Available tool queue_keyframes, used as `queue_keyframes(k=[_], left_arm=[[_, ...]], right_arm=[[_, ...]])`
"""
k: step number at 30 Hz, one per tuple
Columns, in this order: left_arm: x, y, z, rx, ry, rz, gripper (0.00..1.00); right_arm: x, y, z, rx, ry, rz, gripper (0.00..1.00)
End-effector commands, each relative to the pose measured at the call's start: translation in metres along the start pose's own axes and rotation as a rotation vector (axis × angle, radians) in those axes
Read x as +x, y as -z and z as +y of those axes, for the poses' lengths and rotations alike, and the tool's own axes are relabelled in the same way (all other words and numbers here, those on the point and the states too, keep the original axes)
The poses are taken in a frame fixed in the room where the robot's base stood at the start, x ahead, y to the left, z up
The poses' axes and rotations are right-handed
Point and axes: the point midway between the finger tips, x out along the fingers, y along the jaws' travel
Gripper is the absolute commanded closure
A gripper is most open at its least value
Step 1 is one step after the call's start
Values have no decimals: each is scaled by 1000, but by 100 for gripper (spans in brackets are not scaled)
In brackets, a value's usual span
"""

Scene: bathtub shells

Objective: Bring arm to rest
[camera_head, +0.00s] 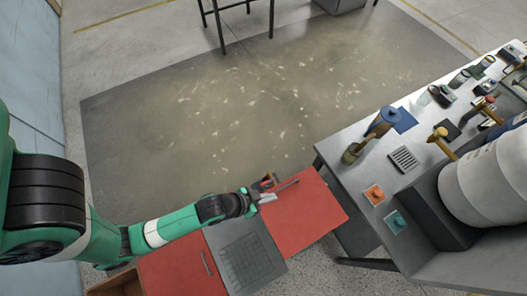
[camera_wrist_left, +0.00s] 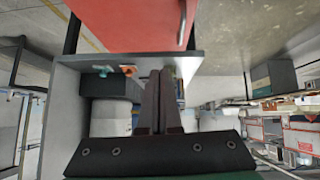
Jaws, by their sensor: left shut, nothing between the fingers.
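My left arm (camera_head: 165,229) reaches in from the left, green with white bands. My left gripper (camera_head: 268,190) is over the edge of a red panel (camera_head: 300,208) with a metal handle. It is shut and empty. In the left wrist view the two dark fingers (camera_wrist_left: 160,75) lie together, pointing up toward the red panel (camera_wrist_left: 125,20). Whether the fingertips touch the panel cannot be told. My right gripper is not in view.
A grey workbench (camera_head: 350,182) on the right holds tools, an orange square (camera_head: 374,195), a teal square (camera_head: 396,222) and a blue square (camera_head: 404,121). A grey ridged panel (camera_head: 245,262) lies between red panels. The floor (camera_head: 220,130) beyond is open. A dark-legged stand (camera_head: 237,20) is at the back.

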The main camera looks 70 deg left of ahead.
Motion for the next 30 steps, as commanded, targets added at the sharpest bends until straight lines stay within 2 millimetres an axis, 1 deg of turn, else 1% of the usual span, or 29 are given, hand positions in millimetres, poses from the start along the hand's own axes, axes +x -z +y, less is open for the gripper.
queue_keyframes(k=[1,2,7,10,20,22,23,25,26,29,30], left_arm=[[-11,-4,7,7,-6,-2,100],[-16,-6,10,6,-5,-1,100],[-31,-10,18,3,-3,1,100],[-33,-12,18,0,0,1,100],[-33,-11,18,-1,0,2,100],[-35,-8,18,-3,2,2,100],[-36,-3,18,-5,2,9,100],[-36,19,22,-15,-2,45,100],[-36,34,24,-20,-5,70,100],[-38,103,34,-46,-21,188,100],[-42,137,39,-59,-31,248,100]], right_arm=[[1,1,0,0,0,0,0],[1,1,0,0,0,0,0],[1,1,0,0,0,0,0],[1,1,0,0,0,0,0],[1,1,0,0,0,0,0],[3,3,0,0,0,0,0],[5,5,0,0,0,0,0],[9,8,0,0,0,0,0],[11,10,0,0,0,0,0],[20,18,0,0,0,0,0],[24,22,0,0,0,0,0]])
